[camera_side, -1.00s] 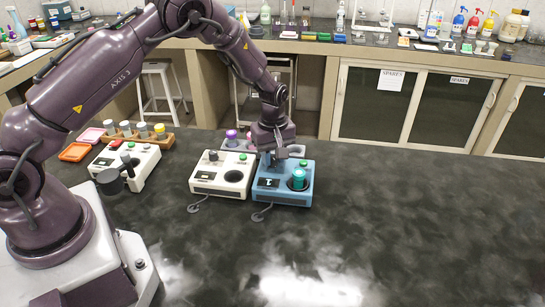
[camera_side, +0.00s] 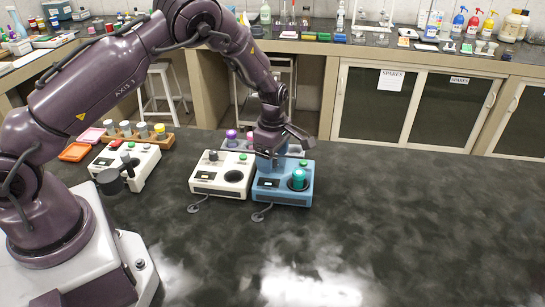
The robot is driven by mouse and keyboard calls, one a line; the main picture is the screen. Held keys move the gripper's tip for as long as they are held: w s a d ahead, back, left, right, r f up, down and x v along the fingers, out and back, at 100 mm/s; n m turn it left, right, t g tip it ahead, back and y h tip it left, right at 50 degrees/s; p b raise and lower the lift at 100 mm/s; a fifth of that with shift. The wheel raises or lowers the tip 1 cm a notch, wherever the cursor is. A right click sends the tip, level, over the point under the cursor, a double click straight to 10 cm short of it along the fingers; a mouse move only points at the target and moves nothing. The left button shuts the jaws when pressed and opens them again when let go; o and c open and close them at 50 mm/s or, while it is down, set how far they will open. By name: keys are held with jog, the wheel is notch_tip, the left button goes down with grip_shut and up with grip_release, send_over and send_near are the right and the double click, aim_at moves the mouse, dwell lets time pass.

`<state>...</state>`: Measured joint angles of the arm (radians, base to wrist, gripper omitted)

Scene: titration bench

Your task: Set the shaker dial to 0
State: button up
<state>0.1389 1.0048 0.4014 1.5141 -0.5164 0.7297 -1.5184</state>
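A blue device (camera_side: 296,199), which looks like the shaker, stands on the dark bench. It has a small dark display (camera_side: 269,183) on its front left, a green button (camera_side: 303,163) at the back right, and a teal-capped vial (camera_side: 298,178) in its round well. The reading on the display is too small to make out. My gripper (camera_side: 268,163) points down over the back left of the blue device, low against its top. Its fingers and the dial are hidden or too small to see, so I cannot tell whether it grips the dial.
A white device (camera_side: 220,189) with a dark knob stands close on the left of the blue one. Another white device (camera_side: 128,164) and a wooden vial rack (camera_side: 136,137) stand farther left. A purple-topped item (camera_side: 231,134) is behind. Bench to the right and front is clear.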

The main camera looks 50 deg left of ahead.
jog(key=shift+r, duration=0.1)
jog(key=shift+r, duration=3.4)
